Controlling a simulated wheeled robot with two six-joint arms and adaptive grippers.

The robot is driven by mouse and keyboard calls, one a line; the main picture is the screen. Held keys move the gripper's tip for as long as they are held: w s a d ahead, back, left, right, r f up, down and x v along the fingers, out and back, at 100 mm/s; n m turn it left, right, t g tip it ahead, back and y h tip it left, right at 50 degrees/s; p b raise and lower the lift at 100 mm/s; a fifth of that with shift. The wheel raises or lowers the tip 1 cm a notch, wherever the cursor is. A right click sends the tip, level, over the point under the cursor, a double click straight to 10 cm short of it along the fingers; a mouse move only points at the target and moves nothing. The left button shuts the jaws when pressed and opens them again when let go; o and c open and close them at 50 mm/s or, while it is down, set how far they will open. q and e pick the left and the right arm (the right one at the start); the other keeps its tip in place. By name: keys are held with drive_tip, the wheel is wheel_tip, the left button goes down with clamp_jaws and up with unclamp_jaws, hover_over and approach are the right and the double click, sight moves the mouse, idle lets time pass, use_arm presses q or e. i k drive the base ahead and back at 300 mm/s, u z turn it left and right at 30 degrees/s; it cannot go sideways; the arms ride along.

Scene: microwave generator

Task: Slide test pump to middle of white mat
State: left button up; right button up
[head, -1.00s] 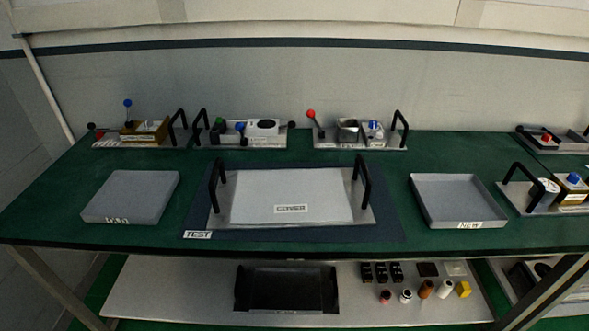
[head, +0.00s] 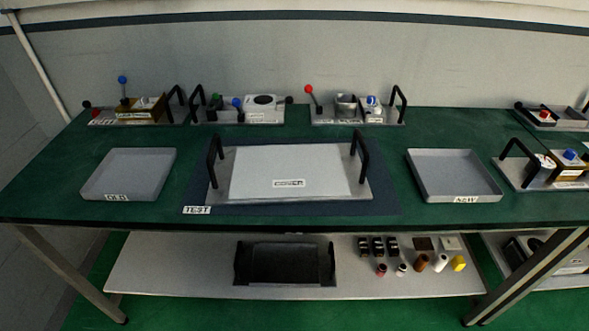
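A flat white sheet (head: 290,172) with a small label lies on a metal plate (head: 218,187) with two black upright handles, in the middle of the green table. The plate sits on a dark blue mat (head: 385,200) marked TEST. No object stands on the white sheet. I cannot tell which thing is the test pump. Neither gripper is in view.
A grey tray marked OLD (head: 126,190) is at left, and one marked NEW (head: 452,190) at right. Another handled module (head: 512,178) is at the right edge. The lower shelf (head: 175,272) holds a black tray (head: 284,263) and several small parts. Green table is bare between these.

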sight(551, 172)
drive_tip(key=z, duration=2.2)
drive_tip(key=i, duration=1.5)
drive_tip(key=z, duration=0.05)
